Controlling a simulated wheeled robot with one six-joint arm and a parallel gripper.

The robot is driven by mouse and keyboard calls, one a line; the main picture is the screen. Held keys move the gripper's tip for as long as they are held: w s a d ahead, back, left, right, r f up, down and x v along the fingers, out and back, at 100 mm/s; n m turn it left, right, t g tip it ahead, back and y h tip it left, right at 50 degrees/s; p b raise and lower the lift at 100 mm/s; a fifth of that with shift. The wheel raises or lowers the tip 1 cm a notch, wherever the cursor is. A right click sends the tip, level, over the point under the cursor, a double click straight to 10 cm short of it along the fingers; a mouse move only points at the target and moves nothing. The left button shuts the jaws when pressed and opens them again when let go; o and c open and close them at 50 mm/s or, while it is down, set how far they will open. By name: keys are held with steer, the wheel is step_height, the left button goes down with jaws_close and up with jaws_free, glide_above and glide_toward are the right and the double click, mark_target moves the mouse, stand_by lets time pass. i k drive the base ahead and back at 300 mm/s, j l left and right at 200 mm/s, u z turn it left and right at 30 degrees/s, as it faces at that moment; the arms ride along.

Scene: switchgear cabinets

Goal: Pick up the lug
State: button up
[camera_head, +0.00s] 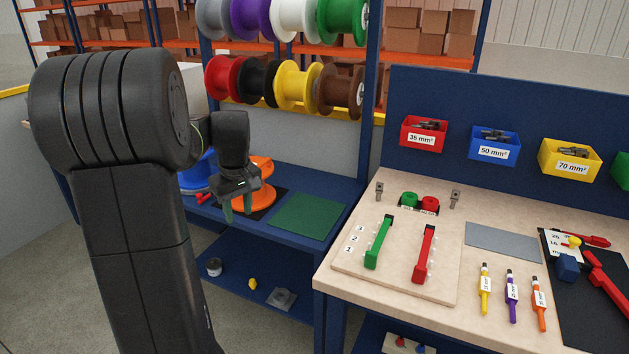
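Several dark lugs lie in the red bin marked 35 mm² (425,137), the blue bin marked 50 mm² (494,150) and the yellow bin marked 70 mm² (568,162). Two small grey metal pieces, perhaps lugs, stand at the back of the wooden board, one at left (379,191) and one at right (454,199). They are too small to identify surely. My gripper (238,208) points down at left, over the blue bench by the orange disc. Its two greenish fingers are apart and nothing shows between them. It is well away from the bins and metal pieces.
The wooden workbench (390,297) holds a green-handled tool (379,243), a red-handled tool (425,255), a bare grey mat (502,241) and several marker-like tools. A green mat (308,216) lies clear on the blue bench. Wire spools (297,85) hang above it.

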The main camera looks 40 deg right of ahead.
mark_target(379, 186)
steer(key=i+j+z, duration=0.2)
steer(key=i, duration=0.3)
steer(key=i+j+z, duration=0.25)
steer(key=i, duration=0.25)
steer(key=i+l+z, duration=0.2)
steer(key=z, duration=0.25)
steer(key=i+z, duration=0.45)
steer(key=i+l+z, duration=0.1)
steer(key=z, duration=0.35)
steer(key=i+j+z, duration=0.15)
steer(key=i+z, duration=0.3)
steer(key=k, duration=0.1)
